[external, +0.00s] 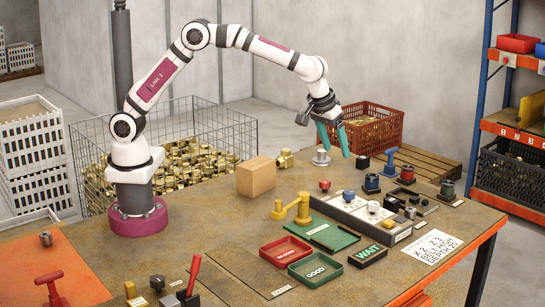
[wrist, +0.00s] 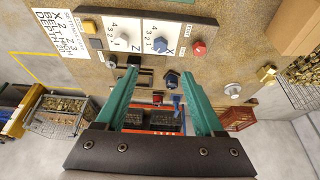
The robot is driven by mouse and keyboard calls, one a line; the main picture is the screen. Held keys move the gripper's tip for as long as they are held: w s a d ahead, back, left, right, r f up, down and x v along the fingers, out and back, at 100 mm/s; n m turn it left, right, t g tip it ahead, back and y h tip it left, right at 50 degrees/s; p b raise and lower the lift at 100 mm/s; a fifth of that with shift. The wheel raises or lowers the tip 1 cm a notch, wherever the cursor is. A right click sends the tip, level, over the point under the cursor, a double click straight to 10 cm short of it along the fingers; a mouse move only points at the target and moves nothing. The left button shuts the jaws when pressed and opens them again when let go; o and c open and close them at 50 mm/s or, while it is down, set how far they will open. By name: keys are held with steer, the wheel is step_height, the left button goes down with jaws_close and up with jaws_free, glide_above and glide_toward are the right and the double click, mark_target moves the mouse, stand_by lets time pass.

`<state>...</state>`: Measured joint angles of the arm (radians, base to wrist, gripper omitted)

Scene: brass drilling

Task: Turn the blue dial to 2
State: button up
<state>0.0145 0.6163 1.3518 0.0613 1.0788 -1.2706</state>
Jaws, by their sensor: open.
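A long grey panel (external: 345,222) on the bench carries two small dials; it also shows in the wrist view (wrist: 185,22). In the wrist view, the X dial (wrist: 159,45) looks bluish and the Z dial (wrist: 124,39) looks pale grey, each beside a white plate numbered 1 to 4. The exact pointer settings are too small to read. In the external view the dials are the X dial (external: 349,195) and the Z dial (external: 373,206). My gripper (external: 336,152) has teal fingers, open and empty, above the bench behind the panel. In the wrist view, my gripper (wrist: 157,76) touches neither dial.
A red knob (external: 324,185) and yellow block sit at the panel's ends. A note (external: 432,247) reads X 2, Z 3.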

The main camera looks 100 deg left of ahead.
mark_target(348, 192)
steer(key=x, duration=1.5)
steer(key=shift+f, duration=0.25)
steer(key=shift+c, duration=0.3)
jaws_close()
